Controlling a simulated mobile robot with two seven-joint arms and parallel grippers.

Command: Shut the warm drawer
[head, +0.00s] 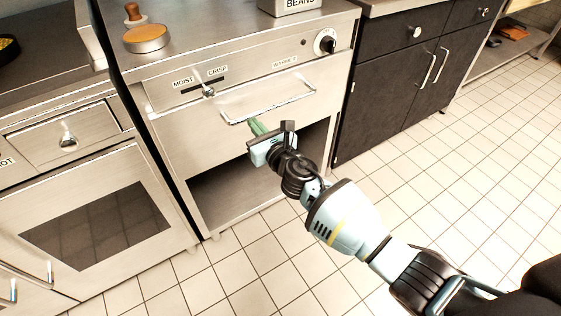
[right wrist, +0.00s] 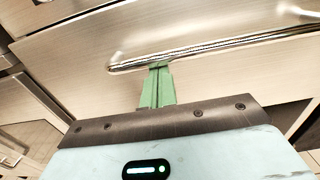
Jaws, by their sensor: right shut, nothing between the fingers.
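The warm drawer (head: 190,135) is the steel front with a long bar handle (head: 270,103), below a control panel marked "WARMER". I cannot tell whether a narrow gap remains around its front. My right gripper (head: 255,126) is at the drawer front, just below the handle bar. Its green fingers are together and empty. In the right wrist view, the fingertips (right wrist: 160,67) point at the drawer face (right wrist: 215,75) and overlap the lower edge of the handle (right wrist: 220,47). Whether they touch it is unclear. My left gripper is not in view.
An open, empty bay (head: 235,195) lies under the drawer. The panel has a slider (head: 208,92) and a round knob (head: 326,41). A wooden-handled tamper-like item (head: 146,38) and a "BEANS" container (head: 290,5) stand on top. Dark cabinets (head: 385,90) are at right; the tiled floor is clear.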

